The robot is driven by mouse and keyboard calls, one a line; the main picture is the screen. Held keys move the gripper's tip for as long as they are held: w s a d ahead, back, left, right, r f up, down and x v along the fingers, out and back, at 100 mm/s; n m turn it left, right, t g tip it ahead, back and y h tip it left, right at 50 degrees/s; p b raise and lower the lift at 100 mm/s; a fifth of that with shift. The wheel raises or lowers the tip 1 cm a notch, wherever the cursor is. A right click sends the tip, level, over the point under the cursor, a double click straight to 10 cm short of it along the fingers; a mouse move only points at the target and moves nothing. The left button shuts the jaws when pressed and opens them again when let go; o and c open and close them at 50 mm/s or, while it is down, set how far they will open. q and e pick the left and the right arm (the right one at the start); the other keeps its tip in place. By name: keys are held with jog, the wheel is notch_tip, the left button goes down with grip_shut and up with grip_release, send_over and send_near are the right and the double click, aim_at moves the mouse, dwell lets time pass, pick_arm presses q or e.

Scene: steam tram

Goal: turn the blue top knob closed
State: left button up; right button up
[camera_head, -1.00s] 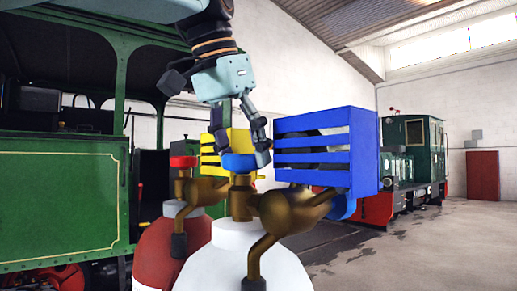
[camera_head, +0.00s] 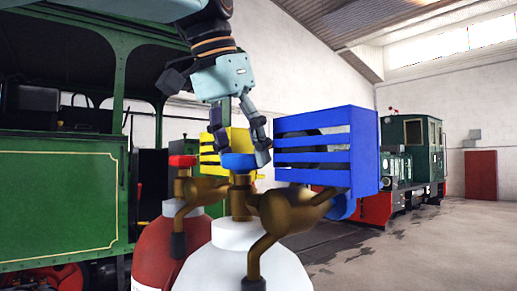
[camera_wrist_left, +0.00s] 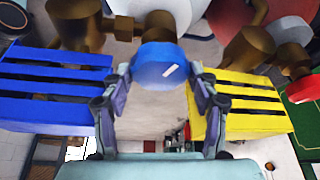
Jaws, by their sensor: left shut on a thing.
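The blue top knob (camera_head: 238,161) sits on a brass valve (camera_head: 240,200) above a white bottle (camera_head: 245,260). My left gripper (camera_head: 240,150) reaches down from above and is shut on the knob. In the left wrist view the knob (camera_wrist_left: 153,66) lies between the two fingers of my left gripper (camera_wrist_left: 160,78), with a short white mark on its face. The fingers cover the knob's sides. My right gripper is not in view.
A blue slatted box (camera_head: 335,150) stands close on the right of the knob. A yellow slatted box (camera_head: 210,150) is behind it. A red bottle (camera_head: 165,245) with a red knob (camera_head: 183,161) stands to the left. Green locomotives (camera_head: 60,200) fill the background.

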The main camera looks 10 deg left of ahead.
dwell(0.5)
pick_arm(q)
jog(key=o, duration=0.9)
jog(key=shift+s, duration=0.15)
jog(key=shift+c, duration=0.2)
jog(key=shift+s+a+r, duration=0.1)
jog(key=shift+s+a, duration=0.05)
jog(key=shift+r, duration=0.5)
jog(key=v, duration=0.6)
jog(key=shift+s, duration=0.2)
jog(key=shift+a+r, duration=0.1)
jog(key=shift+s, duration=0.1)
